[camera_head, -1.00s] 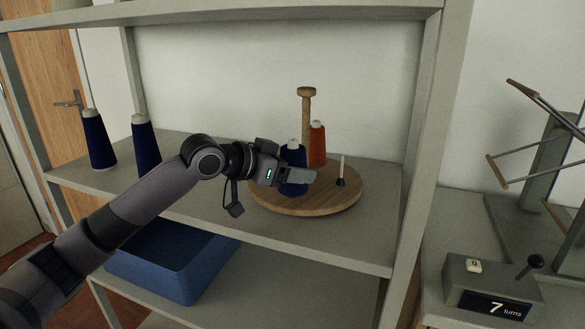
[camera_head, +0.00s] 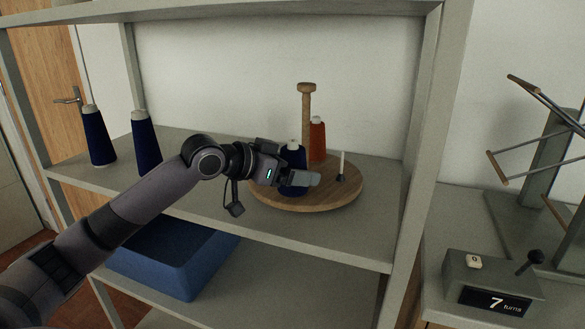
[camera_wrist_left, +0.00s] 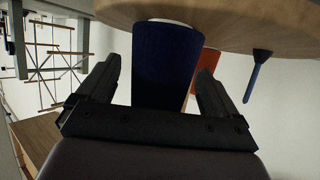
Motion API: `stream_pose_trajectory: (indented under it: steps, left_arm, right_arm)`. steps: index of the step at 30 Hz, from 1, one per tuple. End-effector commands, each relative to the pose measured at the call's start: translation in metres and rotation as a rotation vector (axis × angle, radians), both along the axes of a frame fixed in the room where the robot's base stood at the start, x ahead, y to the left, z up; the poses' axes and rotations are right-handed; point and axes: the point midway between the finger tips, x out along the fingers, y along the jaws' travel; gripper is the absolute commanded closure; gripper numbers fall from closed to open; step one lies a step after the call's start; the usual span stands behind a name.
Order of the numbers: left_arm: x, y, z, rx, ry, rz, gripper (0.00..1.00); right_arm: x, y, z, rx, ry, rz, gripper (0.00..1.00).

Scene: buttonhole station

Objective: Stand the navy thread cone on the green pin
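A navy thread cone (camera_head: 292,158) stands upright on the round wooden turntable (camera_head: 325,200), left of its centre post. My left gripper (camera_head: 306,178) is level with the lower part of this cone. In the left wrist view, where the scene is inverted, the cone (camera_wrist_left: 166,65) shows between the two spread fingers. A gap shows on the left side of the cone, so the gripper looks open around it. No green pin shows; whatever is under the cone is hidden. My right gripper is not in view.
An orange cone (camera_head: 318,140) stands behind the navy one, close to the wooden post (camera_head: 306,105). Two more navy cones (camera_head: 98,140) (camera_head: 145,140) stand on the shelf at left. A blue bin (camera_head: 185,270) sits below. A shelf upright (camera_head: 412,180) stands at right.

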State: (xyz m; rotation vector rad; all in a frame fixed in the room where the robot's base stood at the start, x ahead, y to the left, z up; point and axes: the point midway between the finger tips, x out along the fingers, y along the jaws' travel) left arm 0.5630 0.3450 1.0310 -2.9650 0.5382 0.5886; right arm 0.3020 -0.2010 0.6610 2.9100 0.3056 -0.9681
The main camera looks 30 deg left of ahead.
Motion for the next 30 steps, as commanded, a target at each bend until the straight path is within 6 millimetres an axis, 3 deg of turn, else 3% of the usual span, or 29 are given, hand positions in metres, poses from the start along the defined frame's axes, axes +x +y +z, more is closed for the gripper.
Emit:
stream_pose_trajectory:
  steps: [8, 19, 30]
  left_arm:
    - [-0.002, 0.001, 0.0, 0.001, 0.002, 0.0, 0.06]
    - [-0.043, 0.016, 0.016, 0.006, 0.002, -0.001, 0.06]
    - [-0.061, 0.023, 0.026, 0.0, 0.001, 0.0, 0.06]
  right_arm:
    - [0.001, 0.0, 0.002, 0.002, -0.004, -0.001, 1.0]
    - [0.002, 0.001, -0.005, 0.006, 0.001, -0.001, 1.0]
    - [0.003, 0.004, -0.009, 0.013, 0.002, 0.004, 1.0]
